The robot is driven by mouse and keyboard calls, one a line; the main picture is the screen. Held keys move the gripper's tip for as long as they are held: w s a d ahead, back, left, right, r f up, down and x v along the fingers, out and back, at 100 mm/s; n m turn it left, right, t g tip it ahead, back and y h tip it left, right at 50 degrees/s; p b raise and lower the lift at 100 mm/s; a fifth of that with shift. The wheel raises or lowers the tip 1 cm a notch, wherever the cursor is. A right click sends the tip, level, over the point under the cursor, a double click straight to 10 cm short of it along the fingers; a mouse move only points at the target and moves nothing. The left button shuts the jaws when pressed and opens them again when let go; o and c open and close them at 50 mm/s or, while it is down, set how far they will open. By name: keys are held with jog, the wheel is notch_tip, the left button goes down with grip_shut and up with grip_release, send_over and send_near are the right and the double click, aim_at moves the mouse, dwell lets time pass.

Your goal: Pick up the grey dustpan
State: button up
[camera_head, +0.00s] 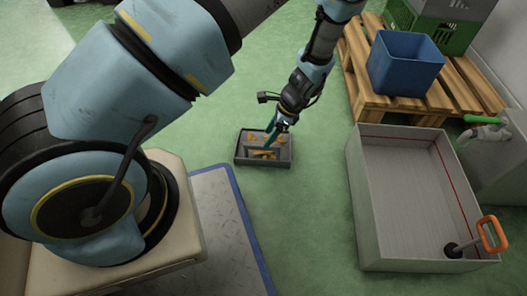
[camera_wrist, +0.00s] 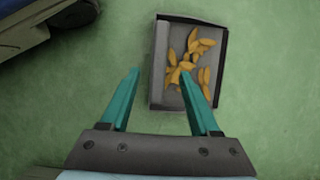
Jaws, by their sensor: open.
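The grey dustpan (camera_head: 284,160) lies on the green floor in the middle of the head view, with several orange-yellow pieces in it. In the wrist view the dustpan (camera_wrist: 160,62) is at upper centre, its dark rim along the top and right, the pieces on its grey inside. My gripper (camera_head: 270,134) points down at the dustpan in the head view. In the wrist view my gripper (camera_wrist: 161,72) is open, with its two teal fingers apart. One fingertip lies left of the dustpan and the other overlaps it in the picture. I cannot tell whether they touch it.
A large grey open basin (camera_head: 400,200) with an orange-handled tool (camera_head: 490,235) stands at right. Behind it a wooden pallet (camera_head: 357,60) bears a blue bin (camera_head: 404,66) and a green crate (camera_head: 458,38). The floor (camera_head: 310,230) between dustpan and basin is clear.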

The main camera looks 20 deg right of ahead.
aim_at(259, 150)
jog(key=b+x, duration=0.5)
jog(key=x, duration=0.4)
jog(key=shift+a+f, duration=0.1)
jog(key=shift+f, duration=0.05)
grip_shut()
dwell(1.2)
